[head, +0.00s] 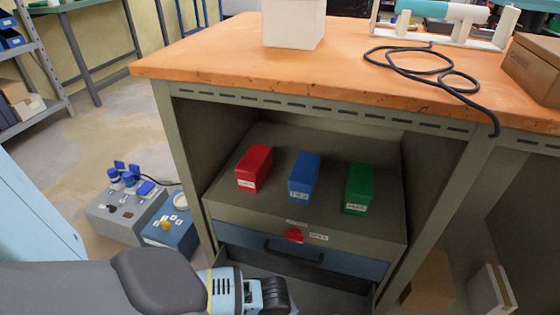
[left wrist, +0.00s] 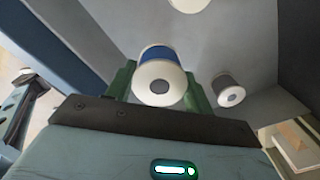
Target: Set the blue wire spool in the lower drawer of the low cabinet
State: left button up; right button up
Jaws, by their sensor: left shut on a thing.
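The blue wire spool (left wrist: 158,53), with white flanges, sits between the green fingers of my left gripper (left wrist: 160,82), which is shut on it. In the head view my left wrist is at the bottom, in front of the low cabinet (head: 310,218); the spool and fingertips are hidden there. The lower drawer (head: 335,290) is pulled out below the blue-fronted upper drawer (head: 345,263). In the left wrist view the held spool is over a grey interior, with a grey spool (left wrist: 229,90) to its right and a white round thing (left wrist: 188,4) beyond. My right gripper is not in view.
Red (head: 253,168), blue (head: 303,177) and green (head: 358,188) boxes stand on the cabinet top. The orange workbench (head: 220,62) overhangs the cabinet, with its legs at both sides. Grey and blue control boxes (head: 125,215) stand on the floor at left.

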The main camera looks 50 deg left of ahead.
pick_arm(q)
notch_tip(320, 180, down, 3)
jog(key=shift+f+b, duration=0.15)
jog(key=shift+b, duration=0.55)
jog(key=shift+f, duration=0.25)
notch_tip(320, 180, down, 5)
jog(key=b, duration=0.3)
jog(key=shift+r, duration=0.15)
jog(key=o, duration=1.1)
